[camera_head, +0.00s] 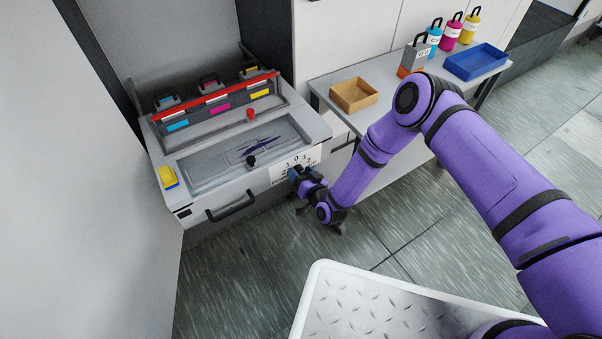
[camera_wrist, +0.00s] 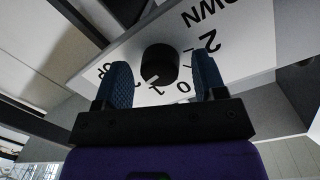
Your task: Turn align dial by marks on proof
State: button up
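The align dial (camera_wrist: 160,65) is a round black knob on a white plate (camera_wrist: 250,40) with numbers and the words UP and DOWN, seen turned over in the wrist view. A small pale mark shows on its rim near a 1. My gripper (camera_wrist: 163,80) is open, one blue finger on each side of the dial, with gaps between. In the head view my gripper (camera_head: 294,174) is at the plate (camera_head: 296,162) on the machine's front and hides the dial. Dark purplish marks, perhaps the proof (camera_head: 262,146), show in the machine's top window; their alignment is too small to read.
The printer (camera_head: 215,185) has a black handle (camera_head: 231,206), a yellow block (camera_head: 168,177), and a red and a black knob on top. A side table holds a tan tray (camera_head: 354,95), a blue tray (camera_head: 476,62) and several ink bottles (camera_head: 451,33). Floor in front is clear.

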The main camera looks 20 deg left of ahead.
jog(key=v, duration=1)
jog(key=shift+s+d, duration=0.2)
jog(key=shift+d, duration=0.15)
